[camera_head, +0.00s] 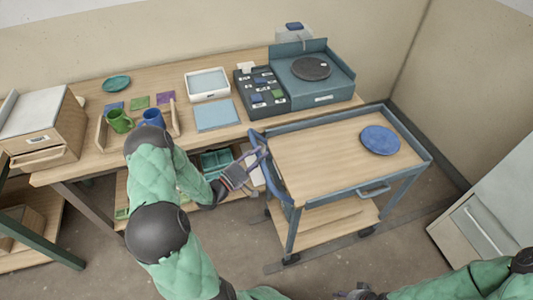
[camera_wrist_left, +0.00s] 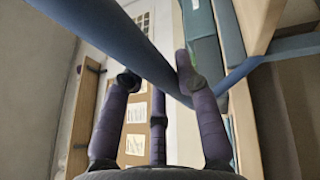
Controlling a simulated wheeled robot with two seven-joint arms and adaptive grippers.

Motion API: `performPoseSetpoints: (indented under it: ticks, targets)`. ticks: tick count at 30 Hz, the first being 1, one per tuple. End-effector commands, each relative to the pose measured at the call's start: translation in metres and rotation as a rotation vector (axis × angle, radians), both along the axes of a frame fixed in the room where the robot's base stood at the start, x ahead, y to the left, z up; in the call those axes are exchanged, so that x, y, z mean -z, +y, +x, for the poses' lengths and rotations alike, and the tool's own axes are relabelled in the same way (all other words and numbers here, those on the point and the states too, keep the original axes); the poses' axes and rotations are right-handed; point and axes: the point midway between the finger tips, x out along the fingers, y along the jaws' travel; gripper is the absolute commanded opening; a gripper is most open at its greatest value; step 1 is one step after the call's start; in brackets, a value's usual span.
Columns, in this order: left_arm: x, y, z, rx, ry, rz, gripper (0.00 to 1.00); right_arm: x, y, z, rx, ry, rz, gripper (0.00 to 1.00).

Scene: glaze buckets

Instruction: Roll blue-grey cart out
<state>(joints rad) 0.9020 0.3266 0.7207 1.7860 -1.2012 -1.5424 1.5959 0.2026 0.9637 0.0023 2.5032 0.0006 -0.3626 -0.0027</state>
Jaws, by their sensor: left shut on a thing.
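The blue-grey cart (camera_head: 325,160) stands at the right of the workbench, with a wooden top, a lower wooden shelf and casters on the floor. A blue plate (camera_head: 381,140) lies on its top near the right end. The cart's push handle (camera_head: 279,186) is at its left end. My left gripper (camera_head: 257,160) is at this handle and shut on it. In the left wrist view the blue-grey handle bar (camera_wrist_left: 120,42) crosses close to the purple fingers (camera_wrist_left: 160,78). My right gripper (camera_head: 354,293) shows only partly at the bottom edge, away from the cart; its jaws are unclear.
The workbench (camera_head: 160,92) behind holds mugs, tiles, trays and a turntable box (camera_head: 312,82). A wall corner is behind the cart. A pale cabinet (camera_head: 480,225) stands at the right. Bare floor (camera_head: 350,262) lies in front of the cart.

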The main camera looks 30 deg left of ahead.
Motion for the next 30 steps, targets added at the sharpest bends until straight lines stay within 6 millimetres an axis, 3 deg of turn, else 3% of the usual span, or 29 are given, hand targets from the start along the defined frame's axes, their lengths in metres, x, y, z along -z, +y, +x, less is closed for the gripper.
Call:
performPoseSetpoints:
  ticks: [14, 15, 17, 30]
  targets:
    - [0.0026, 0.0011, -0.0047, 0.003, 0.007, -0.004, 0.0, -0.0003, 0.0, -0.0002, 0.0, 0.0, 0.0, 0.46]
    - [0.0027, 0.001, -0.0047, 0.004, 0.007, -0.005, 0.4, -0.0003, 0.0, -0.0002, 0.0, 0.0, 0.0, 0.46]
    - [0.0025, 0.0012, -0.0046, 0.003, 0.006, -0.004, 0.56, -0.0003, 0.0, -0.0002, 0.0, 0.0, 0.0, 0.46]
    - [0.0022, 0.0047, -0.0099, -0.001, 0.003, 0.0, 0.56, -0.0004, 0.0, -0.0001, 0.0, 0.0, 0.0, 0.46]
